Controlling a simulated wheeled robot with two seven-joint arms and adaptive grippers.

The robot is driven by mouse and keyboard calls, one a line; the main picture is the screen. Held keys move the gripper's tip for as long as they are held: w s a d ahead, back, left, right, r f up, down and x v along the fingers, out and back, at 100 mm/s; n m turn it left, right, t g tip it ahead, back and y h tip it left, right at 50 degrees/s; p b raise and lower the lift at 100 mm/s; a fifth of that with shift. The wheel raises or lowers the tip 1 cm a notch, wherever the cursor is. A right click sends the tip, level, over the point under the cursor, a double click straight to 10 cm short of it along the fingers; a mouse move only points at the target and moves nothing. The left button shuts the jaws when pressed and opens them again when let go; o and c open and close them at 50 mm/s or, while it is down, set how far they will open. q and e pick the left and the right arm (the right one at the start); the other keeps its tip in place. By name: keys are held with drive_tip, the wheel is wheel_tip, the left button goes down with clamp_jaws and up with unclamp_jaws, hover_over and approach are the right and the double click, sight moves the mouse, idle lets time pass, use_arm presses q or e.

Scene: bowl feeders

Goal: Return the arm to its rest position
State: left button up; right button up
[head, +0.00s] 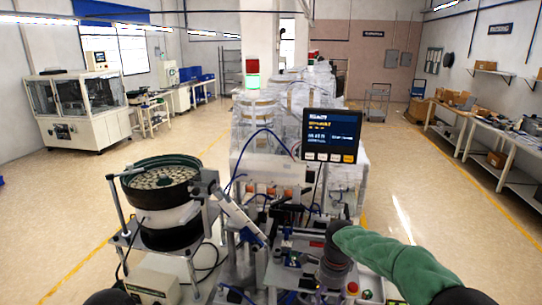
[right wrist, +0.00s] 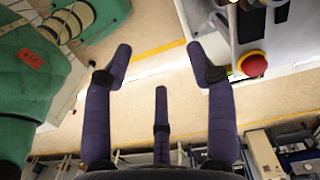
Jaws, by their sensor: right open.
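My right arm (head: 400,265) comes in from the lower right in the head view, in a green sleeve, with its dark wrist bent downward over the right part of the feeder machine. In the right wrist view my right gripper (right wrist: 158,62) has its purple-wrapped fingers spread wide, with nothing between them. Pale floor with a yellow line shows beyond the fingertips. A red emergency button (right wrist: 252,64) on a light housing is just right of the right finger, apparently apart from it. My left gripper is not in view.
A bowl feeder (head: 160,183) full of small pale parts stands at left on a metal frame. A lit display (head: 331,135) stands behind my right wrist. A stack light (head: 252,76) rises at the back. Open floor lies on both sides; benches (head: 490,165) line the right wall.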

drive_tip(key=s+a+f+n+y+b, duration=0.1)
drive_tip(key=s+a+f+n+b, duration=0.25)
drive_tip(key=f, duration=0.95)
drive_tip(key=s+a+f+n+y+b, duration=0.15)
drive_tip(key=s+f+n, duration=0.4)
drive_tip(key=f, duration=0.75)
drive_tip(key=s+a+f+n+b, duration=0.1)
drive_tip(key=s+f+n, duration=0.2)
drive_tip(key=s+f, duration=0.4)
drive_tip(key=s+f+n+b, duration=0.2)
drive_tip(key=s+f, duration=0.5)
drive_tip(key=s, duration=0.6)
drive_tip(key=shift+a+n+t+y, duration=0.35)
drive_tip(key=shift+n+y, duration=0.1)
drive_tip(key=shift+n, duration=0.45)
